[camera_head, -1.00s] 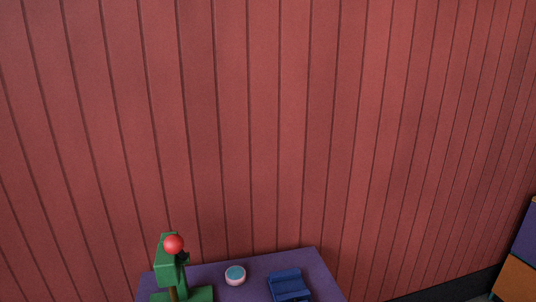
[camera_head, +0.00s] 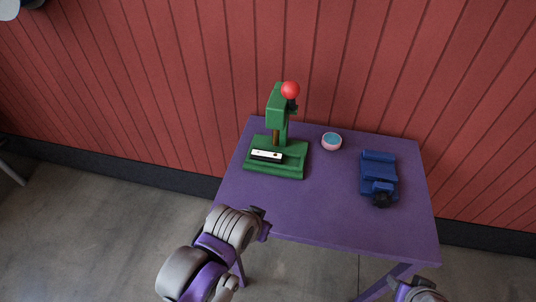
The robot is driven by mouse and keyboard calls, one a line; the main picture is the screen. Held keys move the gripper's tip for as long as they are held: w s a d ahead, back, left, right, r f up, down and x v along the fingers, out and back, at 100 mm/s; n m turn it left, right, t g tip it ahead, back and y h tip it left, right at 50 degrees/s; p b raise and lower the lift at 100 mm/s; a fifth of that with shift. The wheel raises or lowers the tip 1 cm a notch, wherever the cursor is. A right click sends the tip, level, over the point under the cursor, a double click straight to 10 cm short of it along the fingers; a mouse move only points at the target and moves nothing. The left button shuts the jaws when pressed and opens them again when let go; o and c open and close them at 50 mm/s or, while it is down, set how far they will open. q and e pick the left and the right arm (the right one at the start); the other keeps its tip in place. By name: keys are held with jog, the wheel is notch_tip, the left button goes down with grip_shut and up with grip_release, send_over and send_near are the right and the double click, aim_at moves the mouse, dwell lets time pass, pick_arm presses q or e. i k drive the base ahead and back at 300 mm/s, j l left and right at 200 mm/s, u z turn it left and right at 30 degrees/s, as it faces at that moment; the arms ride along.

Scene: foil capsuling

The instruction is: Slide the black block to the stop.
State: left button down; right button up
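A green press (camera_head: 277,105) with a red ball knob (camera_head: 290,90) stands at the back left of the purple table. On its green base (camera_head: 285,168) lies a strip (camera_head: 266,155), white with dark parts. A blue fixture (camera_head: 379,168) sits at the right, with a small black piece (camera_head: 381,201) at its near end. I cannot tell which dark part is the black block, nor make out a stop. My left arm reaches in from the bottom; its dark purple end (camera_head: 262,224) is by the table's near left edge, its fingers unclear. Only a bit of my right arm shows at the bottom right.
A pink cup with a blue-green inside (camera_head: 331,141) stands between press and fixture. The front middle of the purple table (camera_head: 310,212) is clear. A red panelled wall (camera_head: 340,50) rises close behind the table.

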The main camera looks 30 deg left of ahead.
aim_at(259, 154)
jog(key=z, duration=0.95)
jog(key=k+j+z, duration=0.1)
jog(key=j, duration=0.3)
jog(key=k+j+z, duration=0.15)
jog(key=j, duration=0.25)
jog(key=k+j, duration=0.3)
jog(key=j, duration=0.15)
jog(key=k+j, duration=0.25)
jog(key=j, duration=0.2)
